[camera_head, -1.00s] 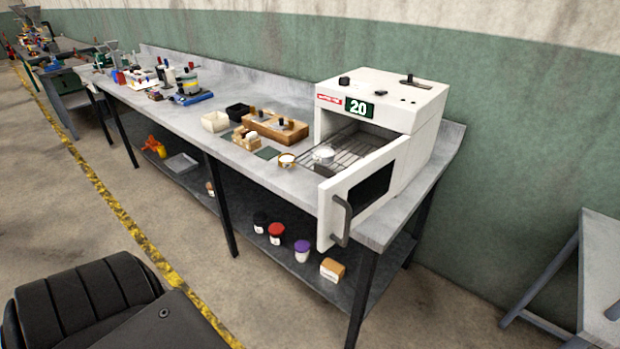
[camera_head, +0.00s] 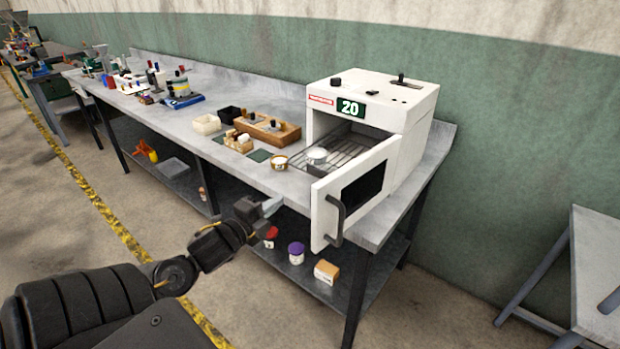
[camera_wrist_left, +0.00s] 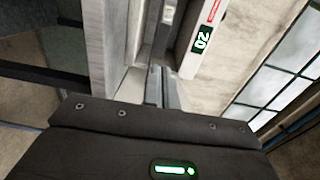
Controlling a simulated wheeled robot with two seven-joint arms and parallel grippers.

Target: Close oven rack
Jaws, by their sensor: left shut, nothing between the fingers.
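The white oven (camera_head: 385,100) with a "20" display stands at the right end of the bench, its door (camera_head: 345,195) swung open toward me. The wire oven rack (camera_head: 345,153) shows inside and reaches out past the front opening. A small white dish (camera_head: 317,155) sits on the rack. My left gripper (camera_head: 272,205) is shut and empty, in front of the bench edge, left of the door and apart from it. In the left wrist view the shut fingers (camera_wrist_left: 162,88) point toward the bench and oven front (camera_wrist_left: 190,45). My right gripper is not in view.
A small round container (camera_head: 279,163), a wooden block holder (camera_head: 268,130) and a white tray (camera_head: 207,124) stand on the bench left of the oven. Jars and a box (camera_head: 326,272) sit on the lower shelf. A grey table (camera_head: 590,270) stands at right.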

